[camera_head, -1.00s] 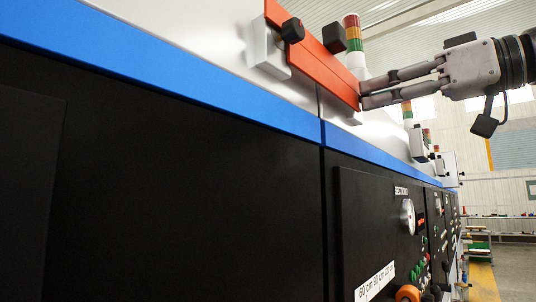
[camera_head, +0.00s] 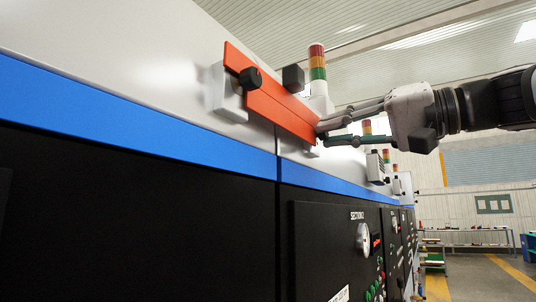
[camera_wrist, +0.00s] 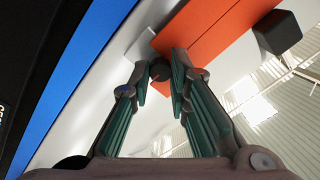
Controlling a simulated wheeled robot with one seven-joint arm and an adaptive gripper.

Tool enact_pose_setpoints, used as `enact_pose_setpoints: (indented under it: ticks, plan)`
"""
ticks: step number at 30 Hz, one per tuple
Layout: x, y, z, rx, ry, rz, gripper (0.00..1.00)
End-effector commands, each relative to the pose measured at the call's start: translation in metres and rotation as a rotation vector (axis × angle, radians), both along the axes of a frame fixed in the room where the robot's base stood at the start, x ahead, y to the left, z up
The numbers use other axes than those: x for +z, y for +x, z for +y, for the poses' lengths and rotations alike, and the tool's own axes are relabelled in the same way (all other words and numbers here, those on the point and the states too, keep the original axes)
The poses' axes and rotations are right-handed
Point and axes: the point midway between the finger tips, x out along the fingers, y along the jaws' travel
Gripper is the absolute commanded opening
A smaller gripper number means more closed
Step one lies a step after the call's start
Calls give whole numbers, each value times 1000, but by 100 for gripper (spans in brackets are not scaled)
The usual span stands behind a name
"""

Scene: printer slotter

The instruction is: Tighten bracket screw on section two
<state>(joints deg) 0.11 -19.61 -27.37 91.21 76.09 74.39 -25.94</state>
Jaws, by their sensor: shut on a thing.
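An orange bracket bar (camera_head: 270,100) lies along the pale upper face of the machine, with a black knob (camera_head: 250,78) near its left end. My gripper (camera_head: 321,133) is at the bar's right end. In the wrist view, its two fingertips close on a dark round knob, the bracket screw (camera_wrist: 160,70), beside the orange bar (camera_wrist: 208,35). A black cube-shaped knob (camera_head: 293,78) stands at the bar's upper edge and also shows in the wrist view (camera_wrist: 278,32).
A signal tower (camera_head: 317,70) stands behind the bar. Below the blue stripe (camera_head: 130,110), a black control panel (camera_head: 325,245) carries a gauge (camera_head: 362,238) and buttons. Similar machine sections recede to the right. Open floor (camera_head: 485,280) shows at far right.

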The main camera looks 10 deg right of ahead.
Motion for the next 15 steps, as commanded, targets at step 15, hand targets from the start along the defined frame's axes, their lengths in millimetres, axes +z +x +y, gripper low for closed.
enact_pose_setpoints:
  ticks: [15]
  plan:
    - [2, -1, 1, 1, 345, 347, 0]
